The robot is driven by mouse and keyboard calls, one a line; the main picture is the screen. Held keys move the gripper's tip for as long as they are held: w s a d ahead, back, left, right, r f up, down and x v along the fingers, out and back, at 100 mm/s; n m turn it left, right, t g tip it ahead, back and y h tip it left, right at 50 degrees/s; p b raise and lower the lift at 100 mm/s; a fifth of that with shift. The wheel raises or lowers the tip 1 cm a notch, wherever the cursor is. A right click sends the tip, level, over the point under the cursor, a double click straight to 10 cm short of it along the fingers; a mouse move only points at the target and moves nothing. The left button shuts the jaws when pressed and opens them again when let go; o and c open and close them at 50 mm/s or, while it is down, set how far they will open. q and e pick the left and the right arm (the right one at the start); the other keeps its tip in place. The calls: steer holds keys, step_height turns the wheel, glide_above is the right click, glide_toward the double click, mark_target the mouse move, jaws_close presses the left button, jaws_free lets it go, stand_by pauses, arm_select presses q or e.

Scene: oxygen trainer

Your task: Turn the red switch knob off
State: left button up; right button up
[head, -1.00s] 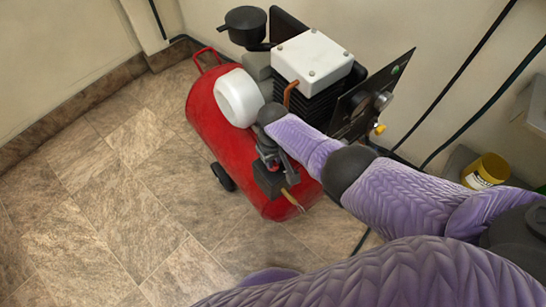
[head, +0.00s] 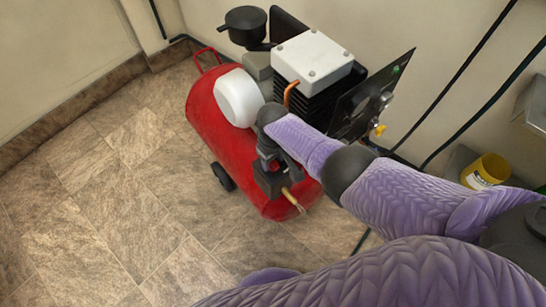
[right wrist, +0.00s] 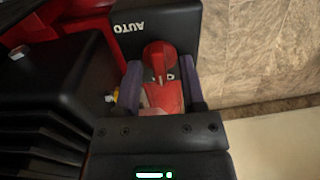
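The red switch knob (right wrist: 160,62) sits on a black switch box (right wrist: 128,40) marked AUTO in the right wrist view. The box is on the red compressor (head: 222,135), and in the head view my arm mostly hides the knob. My right gripper (right wrist: 161,78) is at the switch, with one finger on each side of the knob. The fingers stand wide apart, and firm contact with the knob does not show. In the head view the right gripper (head: 270,155) is over the front end of the compressor tank. My left gripper is not in view.
A white container (head: 238,98) and a white-topped motor block (head: 312,58) stand close to my right arm. A dark gauge panel (head: 370,95) stands behind it. A yellow can (head: 485,171) is at the right. The tiled floor (head: 120,200) at left is clear.

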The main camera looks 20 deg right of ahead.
mark_target(274, 163)
arm_select(q)
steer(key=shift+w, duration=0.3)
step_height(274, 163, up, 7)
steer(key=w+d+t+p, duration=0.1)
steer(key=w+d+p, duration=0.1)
steer(key=p, duration=0.5)
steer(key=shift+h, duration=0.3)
arm_select(e)
step_height(274, 163, up, 10)
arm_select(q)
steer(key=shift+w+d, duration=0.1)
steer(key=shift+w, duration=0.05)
arm_select(e)
steer(key=s+d+f+m, duration=0.1)
steer(key=s+d+f, duration=0.1)
steer(key=s+f, duration=0.55)
steer(key=s+d+f, duration=0.2)
steer(key=s+f, duration=0.5)
steer(key=s, duration=0.1)
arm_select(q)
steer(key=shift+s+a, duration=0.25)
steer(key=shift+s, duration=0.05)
arm_select(e)
steer(key=s+d+f, duration=0.2)
steer(key=s, duration=1)
steer(key=s+d+f, duration=0.2)
steer(key=s+f, duration=0.1)
steer(key=s, duration=1)
steer(key=shift+s+f+m, duration=0.15)
steer(key=shift+m, duration=0.15)
